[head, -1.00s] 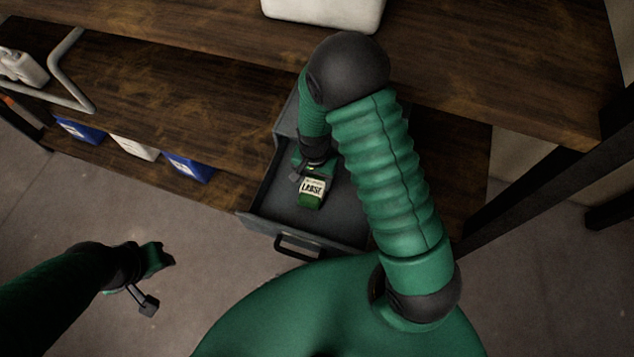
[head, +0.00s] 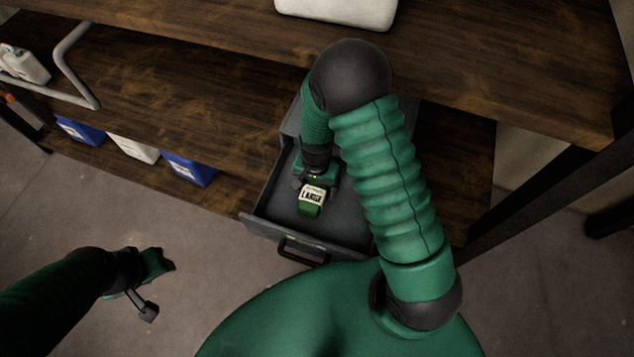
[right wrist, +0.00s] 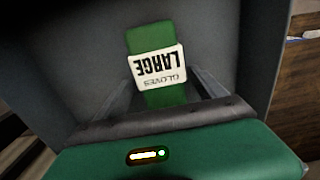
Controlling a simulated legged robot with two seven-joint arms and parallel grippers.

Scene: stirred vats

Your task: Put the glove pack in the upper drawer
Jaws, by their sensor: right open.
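The glove pack (head: 310,203), green with a white LARGE label, is inside the open grey drawer (head: 341,226), towards its front. My right gripper (head: 314,186) reaches down into the drawer just behind the pack. In the right wrist view the pack (right wrist: 157,62) shows between the two spread fingers (right wrist: 163,88), with gaps at its sides, so the gripper is open and not holding it. My left gripper (head: 149,293) hangs over the floor at the lower left, away from the drawer.
The drawer sits under a wooden bench (head: 450,60) with its handle (head: 302,250) towards me. A white container (head: 340,10) stands on top. Blue bins (head: 188,168) and a white bin (head: 134,147) are on the low shelf at left. A bent grey pipe rail (head: 70,70) is at left.

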